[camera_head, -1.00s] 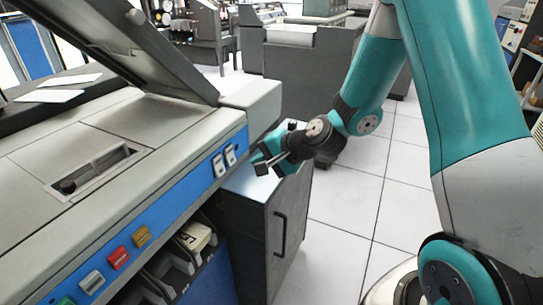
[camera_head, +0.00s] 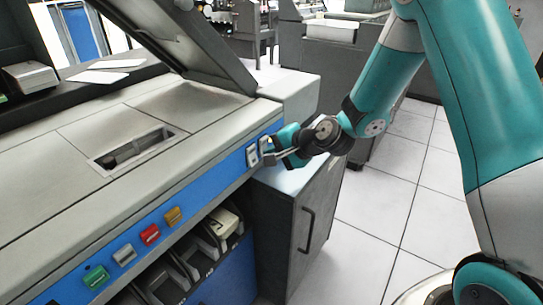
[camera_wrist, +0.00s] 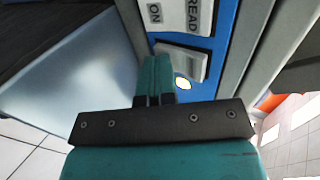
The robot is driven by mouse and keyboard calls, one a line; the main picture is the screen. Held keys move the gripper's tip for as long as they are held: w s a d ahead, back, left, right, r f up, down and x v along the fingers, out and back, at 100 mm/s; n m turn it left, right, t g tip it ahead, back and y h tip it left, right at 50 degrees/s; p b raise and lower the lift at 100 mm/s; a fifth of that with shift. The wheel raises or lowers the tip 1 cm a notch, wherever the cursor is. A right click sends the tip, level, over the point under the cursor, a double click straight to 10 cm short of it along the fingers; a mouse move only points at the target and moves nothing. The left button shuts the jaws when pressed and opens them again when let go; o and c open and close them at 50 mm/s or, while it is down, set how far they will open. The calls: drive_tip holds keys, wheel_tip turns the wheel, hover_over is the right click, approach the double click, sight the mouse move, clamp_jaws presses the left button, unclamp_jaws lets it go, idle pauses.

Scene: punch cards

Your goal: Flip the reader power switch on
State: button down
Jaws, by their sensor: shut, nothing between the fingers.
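The reader's blue front strip (camera_head: 205,182) carries a pair of pale switches (camera_head: 252,156) at its right end. My gripper (camera_head: 271,157) is at the right one of these, partly covering it. In the wrist view my shut, empty teal fingers (camera_wrist: 155,70) reach to a grey rocker switch (camera_wrist: 182,62) on the blue panel. A white label plate (camera_wrist: 182,14) with the letters "READ" and "ON" sits beside it. A small pale lit spot (camera_wrist: 183,83) shows near the switch. I cannot tell whether the fingertips touch the rocker, or which way it is set.
Green (camera_head: 96,276), white (camera_head: 124,255), red (camera_head: 150,234) and yellow (camera_head: 173,215) buttons line the strip. Card pockets (camera_head: 188,263) open below. A dark cabinet (camera_head: 290,225) stands under my gripper. White floor (camera_head: 370,235) is open to the right.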

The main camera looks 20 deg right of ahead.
drive_tip(key=shift+p, duration=0.4)
drive_tip(key=shift+r, duration=0.1)
drive_tip(key=shift+r+p, duration=0.75)
drive_tip(key=shift+s, duration=0.1)
drive_tip(key=s+d, duration=0.2)
drive_tip(key=s, duration=0.1)
drive_tip(key=shift+s+d+r, duration=0.2)
drive_tip(key=shift+d+r, duration=0.1)
drive_tip(key=shift+r, duration=0.1)
drive_tip(key=v, duration=0.9)
drive_tip(key=shift+r, duration=0.3)
